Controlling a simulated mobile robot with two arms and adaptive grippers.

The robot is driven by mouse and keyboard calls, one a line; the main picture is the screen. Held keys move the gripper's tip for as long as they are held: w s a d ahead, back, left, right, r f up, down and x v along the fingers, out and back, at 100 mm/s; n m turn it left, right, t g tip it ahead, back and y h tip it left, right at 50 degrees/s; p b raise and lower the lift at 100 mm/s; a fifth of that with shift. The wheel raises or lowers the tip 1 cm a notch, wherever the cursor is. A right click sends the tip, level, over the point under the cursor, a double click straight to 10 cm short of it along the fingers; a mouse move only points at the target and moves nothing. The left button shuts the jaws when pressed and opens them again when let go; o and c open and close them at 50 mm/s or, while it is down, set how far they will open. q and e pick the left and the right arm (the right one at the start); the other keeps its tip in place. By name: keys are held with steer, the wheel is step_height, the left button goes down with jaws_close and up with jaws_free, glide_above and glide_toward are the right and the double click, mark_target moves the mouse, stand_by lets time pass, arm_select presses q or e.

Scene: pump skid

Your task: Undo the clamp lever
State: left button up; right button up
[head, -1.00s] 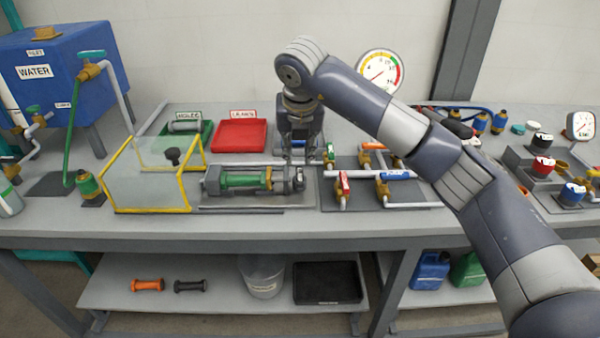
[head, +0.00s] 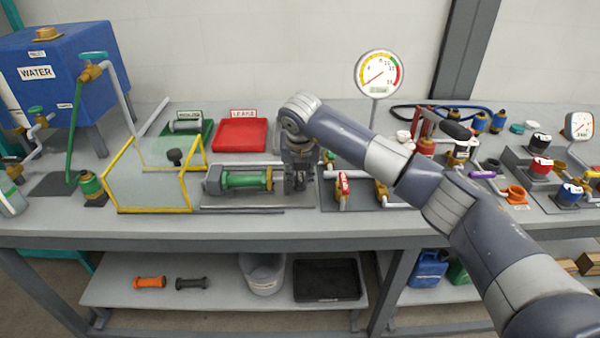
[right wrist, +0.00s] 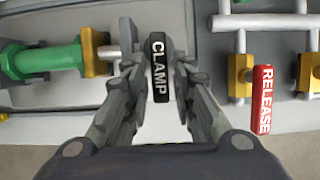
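The clamp lever (right wrist: 160,68) is a black handle with white CLAMP lettering in the right wrist view. My right gripper (right wrist: 157,75) is open, with one finger on each side of the lever; I cannot tell whether either finger touches it. In the head view my right gripper (head: 299,180) points down at the right end of the fixture with the green cylinder (head: 246,180), and hides the lever. The green cylinder with its brass end also shows in the right wrist view (right wrist: 50,60). My left gripper is not in view.
A red RELEASE lever (right wrist: 264,98) on a brass valve is just right of the gripper. A clear guard with a yellow frame (head: 155,211) stands left of the fixture. Red tray (head: 240,136) and green tray (head: 207,132) lie behind. A pressure gauge (head: 379,75) stands at the back.

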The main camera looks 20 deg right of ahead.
jaws_close()
